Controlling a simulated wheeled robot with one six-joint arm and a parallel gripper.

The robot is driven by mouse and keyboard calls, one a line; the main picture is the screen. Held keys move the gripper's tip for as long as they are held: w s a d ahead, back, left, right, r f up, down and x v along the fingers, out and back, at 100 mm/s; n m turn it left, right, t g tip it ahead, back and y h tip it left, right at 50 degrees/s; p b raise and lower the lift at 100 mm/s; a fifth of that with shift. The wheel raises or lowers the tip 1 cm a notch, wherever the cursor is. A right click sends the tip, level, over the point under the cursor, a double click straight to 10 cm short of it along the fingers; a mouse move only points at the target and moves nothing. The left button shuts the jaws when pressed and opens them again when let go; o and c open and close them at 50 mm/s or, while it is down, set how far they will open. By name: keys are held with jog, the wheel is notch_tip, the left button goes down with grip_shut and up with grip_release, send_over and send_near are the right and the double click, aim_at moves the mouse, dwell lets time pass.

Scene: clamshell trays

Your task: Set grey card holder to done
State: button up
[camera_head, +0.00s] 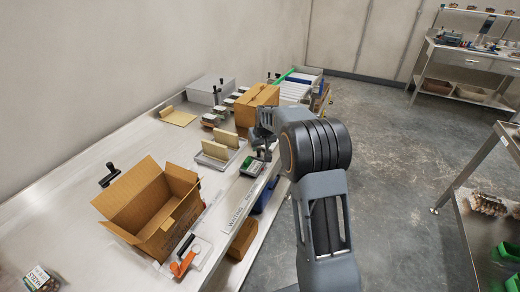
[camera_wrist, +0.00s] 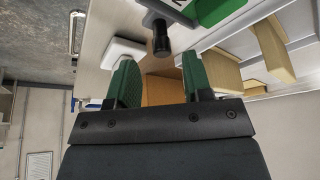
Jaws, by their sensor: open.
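A small card holder with a green and white face (camera_head: 251,166) lies near the front edge of the bench, below my gripper in the head view. Its colour is hard to tell there. In the wrist view, a green and white face (camera_wrist: 216,10) shows at the top, beside a grey part with a black knob (camera_wrist: 161,42); it looks like the same holder. The lettering is cut off. My gripper (camera_wrist: 162,78) is open, with its two green-padded fingers apart and nothing between them. The knob is beyond the fingertips, apart from them. In the head view my gripper (camera_head: 264,132) is partly hidden by my wrist.
Two tan panels stand in a pale base (camera_head: 210,161) left of the holder. An open cardboard box (camera_head: 172,228) stands nearer, with an orange-handled tool (camera_head: 183,264) beside it. A closed carton (camera_head: 254,102) stands behind. A lettered strip (camera_head: 235,215) runs along the bench edge.

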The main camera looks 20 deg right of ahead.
aim_at(264, 164)
jog(key=v, duration=1)
jog(key=shift+r, duration=0.1)
jog(key=s+a+p, duration=0.1)
jog(key=s+a, duration=0.2)
jog(key=s, duration=1.1)
jog(key=s+a+g+p, duration=0.1)
jog(key=s+a, duration=0.2)
jog(key=s, duration=1.2)
jog(key=shift+f, duration=0.3)
